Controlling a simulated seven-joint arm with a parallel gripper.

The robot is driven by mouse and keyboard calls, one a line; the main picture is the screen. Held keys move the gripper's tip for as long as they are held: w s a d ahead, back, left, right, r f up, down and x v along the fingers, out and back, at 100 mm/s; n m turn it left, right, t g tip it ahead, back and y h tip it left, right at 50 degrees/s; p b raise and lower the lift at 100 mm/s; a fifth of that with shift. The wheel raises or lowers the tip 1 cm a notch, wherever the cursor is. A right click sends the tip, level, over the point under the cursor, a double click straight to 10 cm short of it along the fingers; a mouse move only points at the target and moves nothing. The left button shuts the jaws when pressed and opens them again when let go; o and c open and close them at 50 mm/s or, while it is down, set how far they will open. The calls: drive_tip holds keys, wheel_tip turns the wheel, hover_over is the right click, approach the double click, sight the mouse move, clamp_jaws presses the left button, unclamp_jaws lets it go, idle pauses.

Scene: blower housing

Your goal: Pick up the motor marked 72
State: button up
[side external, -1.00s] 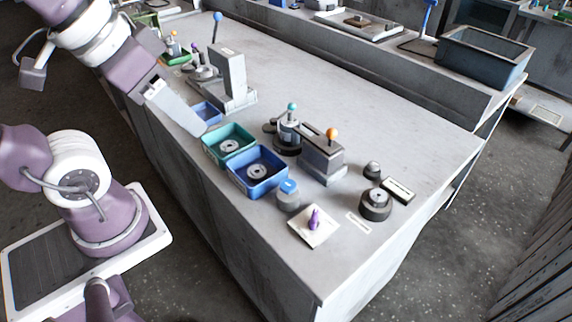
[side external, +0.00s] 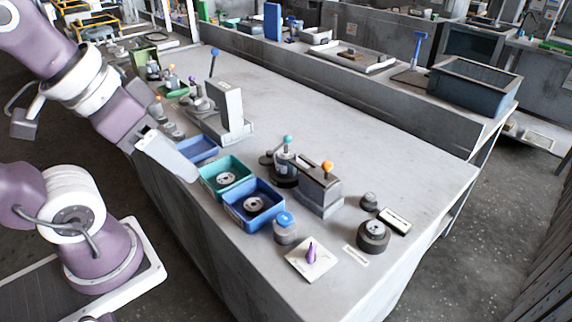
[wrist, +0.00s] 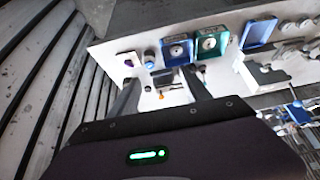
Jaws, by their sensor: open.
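I cannot read the number 72 on any part, so I cannot tell which is the named motor. Round grey parts with pale centres lie in the green bin (side external: 206,187) and the blue bin (side external: 233,212). A dark round cylinder (side external: 373,238) stands at the right, and a grey cylinder with a blue cap (side external: 285,230) stands beside the blue bin. My gripper (side external: 195,178) is over the table's near edge, left of the green bin. In the wrist view my gripper (wrist: 160,77) is open, with its fingers apart and nothing seen held between them.
A block fixture with an orange knob (side external: 320,189) and a teal-knobbed fixture (side external: 286,163) stand behind the bins. A taller grey press (side external: 229,110) is at the left. A white plate with a purple piece (side external: 311,256) is near the front. The table's right middle is clear.

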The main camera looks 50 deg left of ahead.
drive_tip(key=shift+o, duration=1.3)
drive_tip(key=m+g, duration=0.4)
drive_tip(key=m, duration=0.9)
hover_over(286, 144)
drive_tip(key=s+d, duration=0.5)
drive_tip(key=s, duration=0.4)
wheel_tip(286, 144, down, 2)
drive_tip(key=w+a+f+m, duration=0.1)
drive_tip(key=w+f+m, duration=0.1)
drive_tip(key=w+f, duration=0.1)
drive_tip(key=w+a+f+m+g, duration=0.1)
drive_tip(key=w+a+f+m, duration=0.1)
drive_tip(key=f, duration=0.2)
drive_tip(key=w+a+f+m, duration=0.1)
drive_tip(key=w+f+m, duration=0.2)
drive_tip(key=shift+w+a+f+g, duration=0.3)
drive_tip(key=shift+f, duration=0.1)
drive_tip(key=f, duration=0.7)
drive_tip(key=shift+w+a+f, duration=0.1)
drive_tip(key=shift+w+a, duration=0.15)
clamp_jaws()
